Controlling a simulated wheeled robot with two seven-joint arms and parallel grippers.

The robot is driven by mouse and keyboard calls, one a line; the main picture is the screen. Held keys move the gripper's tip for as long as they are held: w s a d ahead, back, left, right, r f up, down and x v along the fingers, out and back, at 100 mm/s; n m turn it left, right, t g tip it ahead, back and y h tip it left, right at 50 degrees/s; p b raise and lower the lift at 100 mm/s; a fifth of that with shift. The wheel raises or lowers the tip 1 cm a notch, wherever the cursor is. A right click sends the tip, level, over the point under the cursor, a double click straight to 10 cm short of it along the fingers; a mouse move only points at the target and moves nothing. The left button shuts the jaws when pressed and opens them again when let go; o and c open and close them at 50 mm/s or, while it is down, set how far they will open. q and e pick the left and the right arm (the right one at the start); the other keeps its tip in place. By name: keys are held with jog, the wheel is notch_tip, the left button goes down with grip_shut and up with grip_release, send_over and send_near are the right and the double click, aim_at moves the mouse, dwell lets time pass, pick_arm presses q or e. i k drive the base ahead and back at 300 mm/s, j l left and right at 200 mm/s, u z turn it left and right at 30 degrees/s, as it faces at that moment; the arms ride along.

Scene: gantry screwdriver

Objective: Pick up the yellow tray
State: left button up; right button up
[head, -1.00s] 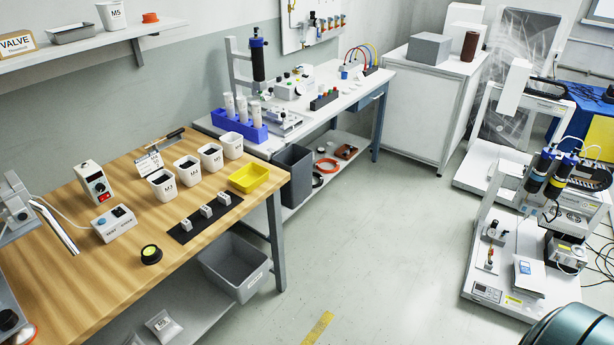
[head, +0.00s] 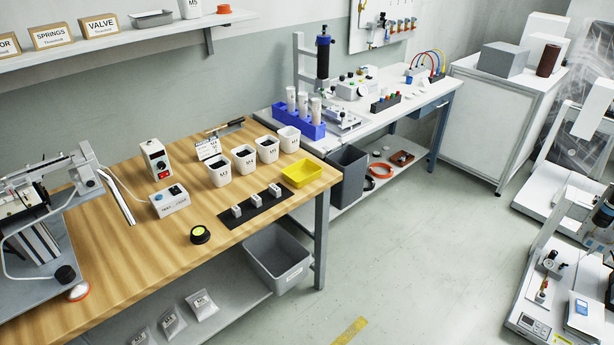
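The yellow tray (head: 302,173) is a small open box. It sits on the wooden workbench (head: 150,262) near its right end, in front of the white bins and just right of a black mat. It looks empty. Neither of my grippers shows in the head view.
Several white bins (head: 244,158) stand in a row behind the tray. A black mat (head: 254,207) with small white blocks lies left of it. A grey bin (head: 276,262) sits on the shelf below. A blue rack (head: 298,122) stands on the white bench behind. The floor in front is clear.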

aim_at(299, 174)
jog(key=i+l+u, duration=0.2)
jog(key=i+l, duration=0.15)
jog(key=i+l+u, duration=0.2)
jog(key=i+l, duration=0.2)
jog(key=i+l+u, duration=0.2)
jog(key=l, duration=0.25)
jog(key=i+l+u, duration=0.15)
jog(key=i+l, duration=0.25)
jog(key=l, duration=0.1)
